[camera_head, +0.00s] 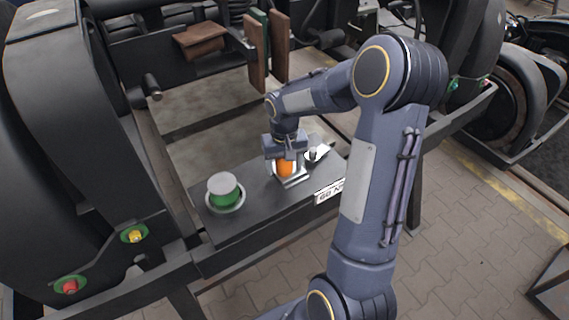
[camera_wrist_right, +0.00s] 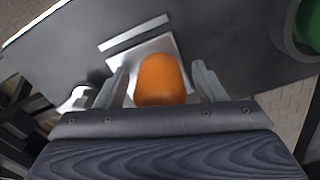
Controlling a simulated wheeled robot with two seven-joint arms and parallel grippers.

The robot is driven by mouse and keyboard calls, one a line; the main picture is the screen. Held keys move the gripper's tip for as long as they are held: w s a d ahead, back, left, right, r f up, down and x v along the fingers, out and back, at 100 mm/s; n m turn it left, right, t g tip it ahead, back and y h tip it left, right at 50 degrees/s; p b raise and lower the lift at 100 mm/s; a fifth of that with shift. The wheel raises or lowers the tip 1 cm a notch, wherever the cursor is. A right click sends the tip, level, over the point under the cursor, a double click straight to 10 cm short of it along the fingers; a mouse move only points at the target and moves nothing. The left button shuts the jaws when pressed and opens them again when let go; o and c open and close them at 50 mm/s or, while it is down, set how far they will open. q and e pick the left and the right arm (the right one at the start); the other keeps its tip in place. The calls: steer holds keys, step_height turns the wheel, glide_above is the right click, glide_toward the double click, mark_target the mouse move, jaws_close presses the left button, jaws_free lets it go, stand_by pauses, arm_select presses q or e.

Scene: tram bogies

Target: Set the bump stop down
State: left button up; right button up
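The bump stop appears to be the orange rounded block (camera_head: 285,167), on a pale square plate (camera_head: 292,178) on the dark beam. It also shows in the right wrist view (camera_wrist_right: 160,80), upright over the plate. My right gripper (camera_head: 285,152) is just above it, pointing down. In the right wrist view its two fingers (camera_wrist_right: 160,82) stand on either side of the orange block, with a narrow gap showing on each side, so it looks open. The block's underside and its contact with the plate are hidden. My left gripper is not in view.
A green cylinder with a pale top (camera_head: 223,187) stands in a pale ring to the left on the same dark beam (camera_head: 240,222). A small metal fitting (camera_head: 317,153) is right of the plate. A white label plate (camera_head: 328,192) is on the front edge. Large dark wheels flank the beam.

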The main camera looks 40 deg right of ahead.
step_height(320, 180, up, 12)
steer(key=shift+r, duration=0.1)
steer(key=s+a+n+t+y, duration=0.3)
steer(key=s+a+t, duration=0.2)
steer(key=s+a, duration=1)
steer(key=s, duration=0.4)
steer(key=shift+s+a+r+t+y, duration=0.2)
steer(key=shift+a+r+t+y, duration=0.1)
steer(key=shift+y, duration=0.1)
steer(key=shift+c, duration=0.4)
